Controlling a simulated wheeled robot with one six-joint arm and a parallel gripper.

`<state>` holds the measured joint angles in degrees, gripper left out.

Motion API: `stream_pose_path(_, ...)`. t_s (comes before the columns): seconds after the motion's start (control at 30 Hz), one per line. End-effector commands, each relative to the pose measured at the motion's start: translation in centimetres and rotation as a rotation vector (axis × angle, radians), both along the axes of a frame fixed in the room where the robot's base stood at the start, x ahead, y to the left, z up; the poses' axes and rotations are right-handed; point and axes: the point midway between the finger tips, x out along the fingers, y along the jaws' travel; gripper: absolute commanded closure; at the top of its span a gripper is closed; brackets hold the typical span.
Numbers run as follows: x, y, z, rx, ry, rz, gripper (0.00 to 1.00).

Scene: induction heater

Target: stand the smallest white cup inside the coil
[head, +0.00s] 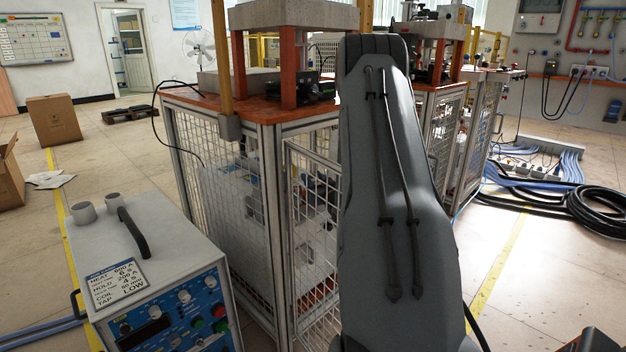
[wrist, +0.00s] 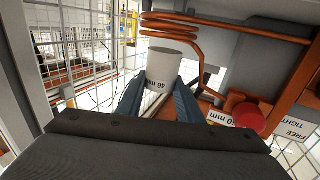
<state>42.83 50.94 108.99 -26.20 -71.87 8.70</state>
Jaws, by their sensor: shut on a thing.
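In the wrist view a white cup (wrist: 168,68) with a printed mm size, seen upside down, sits between the two blue fingers of my gripper (wrist: 152,92). My gripper is shut on it. The orange copper coil (wrist: 185,24) is at the top of the wrist view, just beyond the cup's far rim. The cup looks outside the coil; whether they touch I cannot tell. In the head view my arm hides my gripper, the held cup and the coil. Two other pale cups, a left one (head: 83,213) and a right one (head: 113,201), stand on the heater box.
The heater box (head: 150,255) has a black handle and blue control panel. A wire-mesh cage (head: 225,190) under an orange-topped bench stands beside my arm. In the wrist view a red round knob (wrist: 250,116) and size labels (wrist: 228,117) lie right of the cup, with mesh at left.

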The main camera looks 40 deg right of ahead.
Motion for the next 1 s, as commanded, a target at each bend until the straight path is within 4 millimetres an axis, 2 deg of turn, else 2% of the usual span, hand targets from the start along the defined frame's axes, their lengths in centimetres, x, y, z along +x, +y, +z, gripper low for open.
stream_pose_path(1.0,0.0,0.0,-1.5,0.0,0.0,0.0,0.95)
